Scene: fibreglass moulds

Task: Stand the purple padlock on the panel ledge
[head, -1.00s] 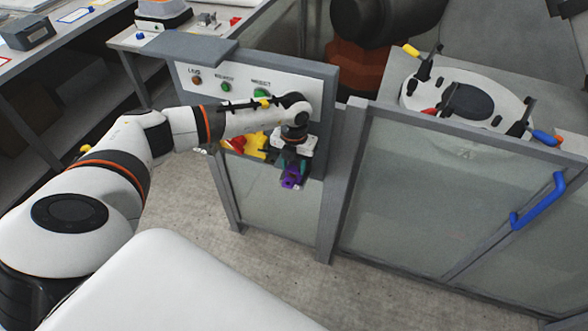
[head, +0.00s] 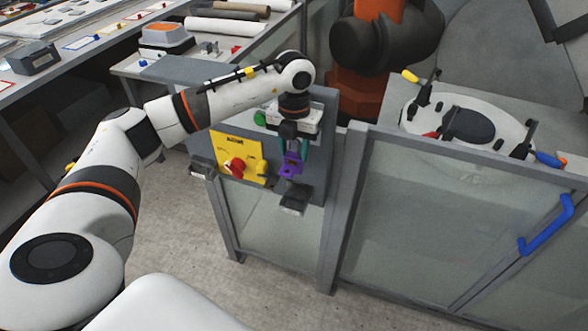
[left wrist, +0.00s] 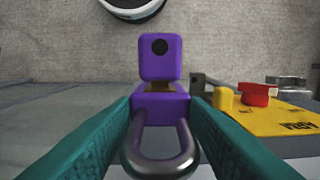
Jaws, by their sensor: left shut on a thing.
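The purple padlock (head: 291,166) is held between the teal fingers of my left gripper (head: 293,152), in front of the grey panel. In the left wrist view the padlock (left wrist: 160,58) lies between the fingers of the left gripper (left wrist: 160,103), its metal shackle toward the camera and its purple body beyond. A small dark ledge (head: 294,204) juts from the panel's lower right, just below the padlock in the head view. A gap seems to show between them. My right gripper is not in view.
A yellow plate (head: 238,147) with a red knob (head: 236,167) is on the panel, left of the padlock. A small grey bracket (head: 201,168) sits at the panel's left. A glazed fence with a blue handle (head: 546,224) stands to the right. The floor in front is clear.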

